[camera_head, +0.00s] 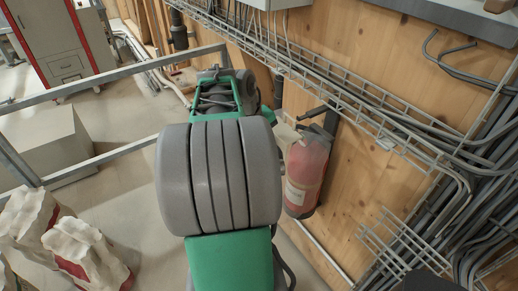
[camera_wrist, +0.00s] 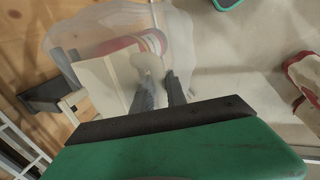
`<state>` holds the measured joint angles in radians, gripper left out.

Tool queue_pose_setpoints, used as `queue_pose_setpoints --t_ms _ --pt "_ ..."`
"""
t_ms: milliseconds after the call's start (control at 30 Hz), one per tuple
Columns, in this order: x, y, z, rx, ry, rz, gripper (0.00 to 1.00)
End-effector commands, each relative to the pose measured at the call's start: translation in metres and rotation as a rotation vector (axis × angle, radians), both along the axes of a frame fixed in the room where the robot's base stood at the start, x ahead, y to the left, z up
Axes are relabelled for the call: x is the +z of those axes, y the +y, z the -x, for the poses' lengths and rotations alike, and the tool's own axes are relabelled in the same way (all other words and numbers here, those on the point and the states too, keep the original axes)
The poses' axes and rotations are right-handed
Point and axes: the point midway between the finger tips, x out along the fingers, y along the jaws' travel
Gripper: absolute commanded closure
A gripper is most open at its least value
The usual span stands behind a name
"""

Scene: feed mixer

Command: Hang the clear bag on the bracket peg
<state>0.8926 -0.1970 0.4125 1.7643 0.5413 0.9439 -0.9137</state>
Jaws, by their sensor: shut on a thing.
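My gripper (camera_wrist: 159,77) is shut on the clear bag (camera_wrist: 181,38) in the wrist view. The bag is a translucent, whitish sheet spreading beyond the fingertips, and a red cylinder shows through it. A dark bracket (camera_wrist: 42,96) sticks out from the wooden wall at the left of that view, beside the bag's lower left edge. In the head view the bracket (camera_head: 314,111) is a dark arm above the red cylinder. My arm hides the gripper there. I cannot tell whether the bag touches the bracket.
A red fire extinguisher (camera_head: 306,174) with a pale label stands by the wooden wall (camera_head: 350,190). Wire cable trays (camera_head: 345,108) and grey conduits run along the wall. A grey rail (camera_head: 120,76) and red-and-white sacks (camera_head: 82,252) are at the left. Some floor (camera_head: 110,115) is open.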

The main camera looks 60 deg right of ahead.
Motion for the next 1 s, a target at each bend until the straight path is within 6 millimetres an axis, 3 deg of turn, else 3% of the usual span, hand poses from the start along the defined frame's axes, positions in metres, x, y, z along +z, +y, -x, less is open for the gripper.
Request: queue_pose_setpoints --t_ms 600,1000 --pt "-0.005 -0.037 0.019 0.000 0.001 0.000 1.00" --pt "-0.013 -0.044 0.022 0.000 0.000 0.000 1.00"
